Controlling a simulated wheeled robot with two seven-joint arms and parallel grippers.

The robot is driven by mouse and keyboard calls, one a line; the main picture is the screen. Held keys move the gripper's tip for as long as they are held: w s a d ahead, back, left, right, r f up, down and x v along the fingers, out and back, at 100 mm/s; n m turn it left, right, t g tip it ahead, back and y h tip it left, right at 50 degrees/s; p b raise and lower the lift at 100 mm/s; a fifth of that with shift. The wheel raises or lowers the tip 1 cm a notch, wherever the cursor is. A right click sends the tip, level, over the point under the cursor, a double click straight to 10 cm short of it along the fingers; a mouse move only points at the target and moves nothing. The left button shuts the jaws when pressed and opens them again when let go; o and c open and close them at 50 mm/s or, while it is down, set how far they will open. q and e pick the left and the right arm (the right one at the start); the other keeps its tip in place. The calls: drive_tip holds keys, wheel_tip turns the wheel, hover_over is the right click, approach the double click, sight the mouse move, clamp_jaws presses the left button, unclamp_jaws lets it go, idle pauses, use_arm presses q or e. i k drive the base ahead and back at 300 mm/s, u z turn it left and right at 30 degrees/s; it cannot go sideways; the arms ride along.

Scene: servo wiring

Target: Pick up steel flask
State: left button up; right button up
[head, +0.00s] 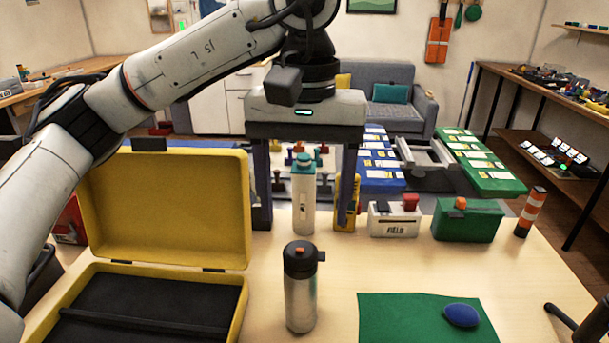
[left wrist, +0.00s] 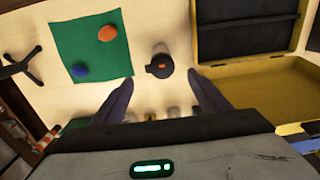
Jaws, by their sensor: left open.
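The steel flask (head: 300,300) is a brushed silver cylinder with a black lid and a small orange mark. It stands upright on the table in front, between the yellow case and the green mat. The left wrist view shows its dark lid (left wrist: 159,66) from above, just beyond the fingertips. My left gripper (head: 305,222) points down, open, above and farther back than the flask, not touching it. In the head view a white bottle with a green cap (head: 303,200) appears between its fingers; I cannot tell its exact depth. My right gripper is not in view.
An open yellow case (head: 165,205) stands left of the flask. A green mat (head: 400,325) with a blue oval object (head: 461,315) lies to the right. A white box (head: 394,219), a green box (head: 467,220) and an orange-striped post (head: 530,212) line the back.

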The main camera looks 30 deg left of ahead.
sight(301, 292)
drive_tip(key=k, duration=1.5)
